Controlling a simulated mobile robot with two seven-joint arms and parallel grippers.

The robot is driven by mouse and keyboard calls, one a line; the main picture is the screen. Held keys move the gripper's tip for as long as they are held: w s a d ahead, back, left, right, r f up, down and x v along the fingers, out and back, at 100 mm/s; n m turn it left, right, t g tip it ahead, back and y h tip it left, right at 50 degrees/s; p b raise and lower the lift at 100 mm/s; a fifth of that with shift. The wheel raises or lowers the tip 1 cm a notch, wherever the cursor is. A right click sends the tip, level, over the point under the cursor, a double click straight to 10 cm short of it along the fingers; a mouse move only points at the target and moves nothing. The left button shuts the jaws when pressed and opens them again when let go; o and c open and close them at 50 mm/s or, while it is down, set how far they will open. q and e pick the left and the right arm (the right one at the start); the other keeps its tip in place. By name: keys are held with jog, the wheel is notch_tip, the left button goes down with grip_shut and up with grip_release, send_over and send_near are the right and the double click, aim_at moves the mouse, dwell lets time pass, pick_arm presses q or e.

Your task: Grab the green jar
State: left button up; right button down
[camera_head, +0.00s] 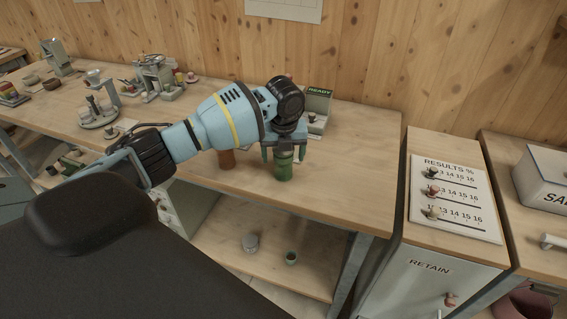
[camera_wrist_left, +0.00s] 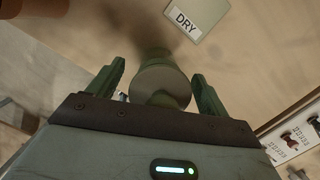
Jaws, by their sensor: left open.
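The green jar (camera_head: 284,168) stands upright on the wooden bench, near its front edge, in the head view. Its lid (camera_wrist_left: 160,85) shows in the left wrist view between the two green fingers. My left gripper (camera_head: 283,156) is directly above the jar and points down, with its fingers apart on either side of the jar's top. In the left wrist view the left gripper (camera_wrist_left: 160,80) is open, and I cannot tell whether either finger touches the jar. My right gripper is not in view.
A brown jar (camera_head: 227,160) stands close to the left of the green jar, partly behind my arm. A box marked READY (camera_head: 319,98) stands behind. A card marked DRY (camera_wrist_left: 196,18) lies near the jar. The bench (camera_head: 345,165) is clear to the right.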

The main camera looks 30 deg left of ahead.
pick_arm(q)
jog(key=shift+c, duration=0.2)
jog(key=c, duration=1.1)
jog(key=shift+c, duration=0.2)
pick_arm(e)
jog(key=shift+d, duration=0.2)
